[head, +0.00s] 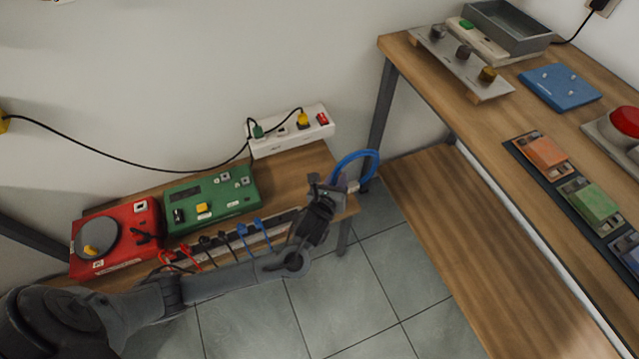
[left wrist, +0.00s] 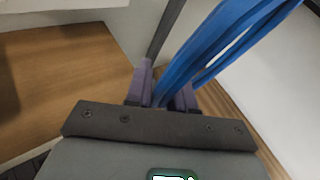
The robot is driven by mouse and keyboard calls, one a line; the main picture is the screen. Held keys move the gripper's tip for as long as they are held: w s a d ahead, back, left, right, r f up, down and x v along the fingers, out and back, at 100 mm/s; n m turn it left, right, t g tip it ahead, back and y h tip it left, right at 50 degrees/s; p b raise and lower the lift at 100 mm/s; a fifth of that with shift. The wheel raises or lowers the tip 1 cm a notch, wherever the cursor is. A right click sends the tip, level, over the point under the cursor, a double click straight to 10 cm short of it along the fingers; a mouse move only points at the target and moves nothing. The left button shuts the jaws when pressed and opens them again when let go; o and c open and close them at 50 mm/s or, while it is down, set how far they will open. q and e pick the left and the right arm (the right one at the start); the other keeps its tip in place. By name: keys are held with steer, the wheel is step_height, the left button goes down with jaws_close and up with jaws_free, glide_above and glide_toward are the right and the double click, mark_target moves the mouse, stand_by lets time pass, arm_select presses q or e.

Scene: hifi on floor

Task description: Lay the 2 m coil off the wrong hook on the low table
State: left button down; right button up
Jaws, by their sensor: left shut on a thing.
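A blue cable coil (head: 358,154) shows at the right end of the low wooden table (head: 300,163). My left gripper (head: 338,187) is shut on it, and the jaws hide part of the coil. In the left wrist view the blue loops (left wrist: 225,45) rise from between the purple fingertips (left wrist: 162,93). A hook rack (head: 225,240) runs along the table's front edge, with red, black and blue leads hanging on it. I cannot tell whether the coil touches the table. My right gripper is out of view.
A red box (head: 118,235), a green box (head: 210,198) and a white power strip (head: 290,133) take up much of the low table. A higher workbench (head: 480,120) with panels and a low shelf (head: 470,240) stands to the right. Tiled floor lies between.

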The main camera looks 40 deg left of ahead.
arm_select(q)
steer(key=w+a+f+b, duration=0.1)
steer(key=a+f, duration=0.1)
steer(key=a, duration=0.1)
steer(key=w+a+f+b, duration=0.1)
steer(key=a+b, duration=0.1)
steer(key=a, duration=0.1)
steer(key=a+f+b, duration=0.2)
steer(key=a, duration=0.1)
steer(key=shift+w+f, duration=0.3)
steer(key=shift+w, duration=0.1)
steer(key=shift+w+a+f, duration=0.1)
steer(key=shift+w+a, duration=0.05)
steer(key=shift+a, duration=0.1)
step_height(320, 180, down, 4)
steer(key=b, duration=0.3)
steer(key=shift+r, duration=0.25)
steer(key=shift+f+b, duration=0.35)
steer(key=shift+r, duration=0.1)
steer(key=c, duration=1)
jaws_free()
steer(key=shift+f, duration=0.2)
steer(key=shift+o, duration=0.2)
